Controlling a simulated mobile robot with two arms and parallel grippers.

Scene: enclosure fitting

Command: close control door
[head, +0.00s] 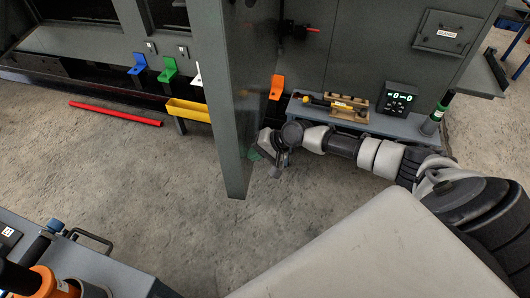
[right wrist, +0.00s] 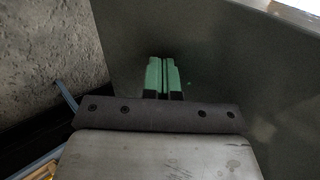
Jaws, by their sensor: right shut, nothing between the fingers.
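The control door (head: 226,110) is a tall dark grey panel. In the head view it stands swung out from the grey enclosure, its lower corner over the floor. My right gripper (head: 277,158) is at the door's right face near its lower part. In the right wrist view its green-tipped fingers (right wrist: 162,77) are together and empty, pointing at the grey door surface (right wrist: 225,60). I cannot tell whether the tips touch it. My left gripper is not in view.
The floor before the door is clear.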

